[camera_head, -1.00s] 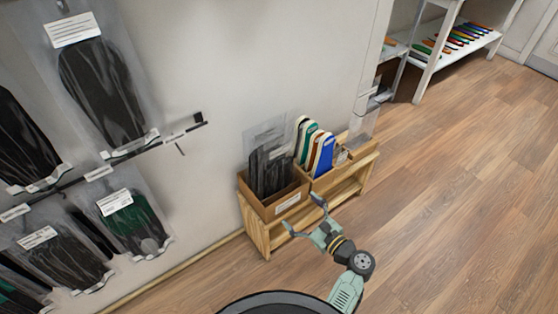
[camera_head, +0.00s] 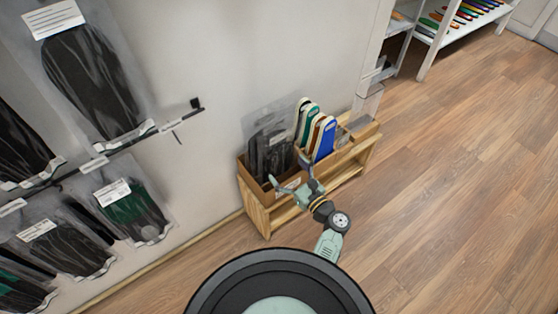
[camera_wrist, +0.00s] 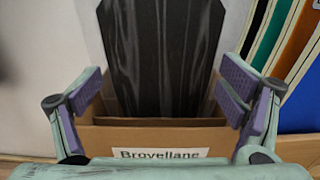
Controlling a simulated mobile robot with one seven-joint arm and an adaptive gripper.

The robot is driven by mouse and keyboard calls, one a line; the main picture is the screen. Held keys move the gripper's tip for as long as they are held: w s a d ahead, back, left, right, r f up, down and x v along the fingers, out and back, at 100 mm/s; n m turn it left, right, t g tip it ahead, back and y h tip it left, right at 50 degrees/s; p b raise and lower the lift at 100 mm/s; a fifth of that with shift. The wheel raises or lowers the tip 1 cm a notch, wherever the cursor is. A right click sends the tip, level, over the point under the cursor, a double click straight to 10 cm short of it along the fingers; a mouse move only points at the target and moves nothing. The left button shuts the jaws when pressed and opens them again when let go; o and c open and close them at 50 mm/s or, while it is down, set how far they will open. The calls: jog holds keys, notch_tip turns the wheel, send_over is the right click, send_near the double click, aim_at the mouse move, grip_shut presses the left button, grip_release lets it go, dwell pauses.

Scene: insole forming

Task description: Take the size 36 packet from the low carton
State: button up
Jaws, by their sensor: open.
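The low carton (camera_head: 244,176) is a brown cardboard box on a low wooden bench, with dark packets (camera_head: 268,150) in clear wrapping standing upright in it. In the wrist view, the carton's front (camera_wrist: 150,139) bears a white label reading "Brovellane", and a black packet (camera_wrist: 160,60) rises out of it. No size number is readable on the packets. My gripper (camera_head: 290,184) is open and empty in front of the carton. In the wrist view its purple-padded fingers (camera_wrist: 160,97) stand wide apart, to either side of the black packet, without visibly touching it.
A second box holds upright coloured insoles (camera_head: 316,132), right of the carton; they also show in the wrist view (camera_wrist: 290,60). The wooden bench (camera_head: 262,215) stands against the wall. Wrapped dark packets (camera_head: 90,80) hang at left. Open wooden floor (camera_head: 450,190) lies to the right.

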jog(key=shift+x, duration=1.05)
jog(key=c, duration=1.3)
